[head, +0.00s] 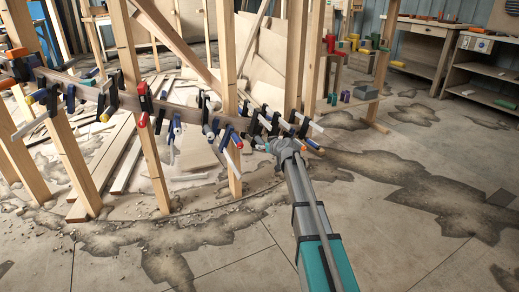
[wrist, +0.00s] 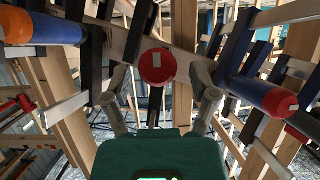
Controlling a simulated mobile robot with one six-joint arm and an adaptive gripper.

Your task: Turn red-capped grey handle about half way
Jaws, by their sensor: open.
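A red round cap (wrist: 157,66) with a pale mark faces the camera in the wrist view. The handle body behind it is hidden by the cap, so I cannot see its grey. My gripper (wrist: 160,82) is open, with one finger to the left of the cap and one to the right. Gaps show between cap and fingers, so it does not look gripped. In the head view my gripper (head: 284,147) is at the right end of the clamp row; which handle it faces is too small to tell.
A blue handle with an orange-red cap (wrist: 18,24) is at upper left, and a blue handle with a red cap (wrist: 278,101) is close on the right. Dark clamp bars and wooden posts (head: 228,90) crowd around. The floor at right (head: 430,230) is open.

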